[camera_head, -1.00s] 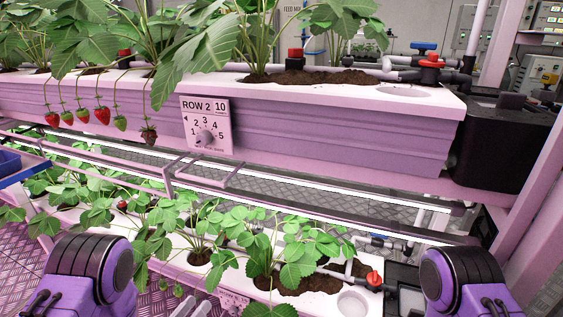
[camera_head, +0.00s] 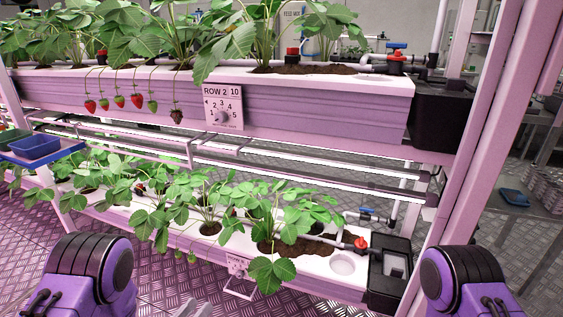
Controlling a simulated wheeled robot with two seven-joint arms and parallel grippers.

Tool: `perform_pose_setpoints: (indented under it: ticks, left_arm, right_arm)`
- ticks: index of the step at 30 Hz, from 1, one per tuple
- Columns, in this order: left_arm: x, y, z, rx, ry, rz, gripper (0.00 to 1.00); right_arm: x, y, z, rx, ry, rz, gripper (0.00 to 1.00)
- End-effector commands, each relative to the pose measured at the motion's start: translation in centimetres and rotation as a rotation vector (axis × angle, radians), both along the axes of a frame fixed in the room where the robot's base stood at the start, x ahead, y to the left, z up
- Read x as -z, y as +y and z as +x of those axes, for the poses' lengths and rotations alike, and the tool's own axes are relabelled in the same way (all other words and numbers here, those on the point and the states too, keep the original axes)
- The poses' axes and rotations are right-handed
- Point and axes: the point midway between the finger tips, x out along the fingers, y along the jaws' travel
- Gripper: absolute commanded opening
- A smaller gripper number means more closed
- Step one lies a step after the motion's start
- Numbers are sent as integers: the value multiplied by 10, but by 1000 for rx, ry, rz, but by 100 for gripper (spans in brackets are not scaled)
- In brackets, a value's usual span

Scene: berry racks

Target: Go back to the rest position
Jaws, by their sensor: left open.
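My right gripper is out of view. The purple and black parts of my own arms show at the bottom left and bottom right.
The upper planter (camera_head: 300,115) carries strawberry plants, hanging berries (camera_head: 120,101) and a ROW 2 sign (camera_head: 223,107). The lower planter (camera_head: 325,275) has more plants and a black box (camera_head: 390,268) at its right end. Blue trays (camera_head: 36,146) stand at the left.

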Motion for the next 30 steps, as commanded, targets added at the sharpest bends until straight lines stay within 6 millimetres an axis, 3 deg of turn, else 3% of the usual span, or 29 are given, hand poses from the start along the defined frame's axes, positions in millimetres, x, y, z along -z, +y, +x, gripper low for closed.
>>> perform_pose_setpoints:
  ticks: [8,14,20,24,30]
  left_arm:
    - [35,10,-13,-72,155,102,55]
    - [95,28,-46,-197,391,203,55]
    - [167,53,-109,-357,708,289,55]
    - [210,67,-166,-470,933,332,55]
    - [250,78,-235,-594,1177,368,55]
  right_arm:
    - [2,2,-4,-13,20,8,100]
    - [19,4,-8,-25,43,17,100]
    - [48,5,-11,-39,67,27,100]
    - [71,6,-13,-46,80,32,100]
    - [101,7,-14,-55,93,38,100]
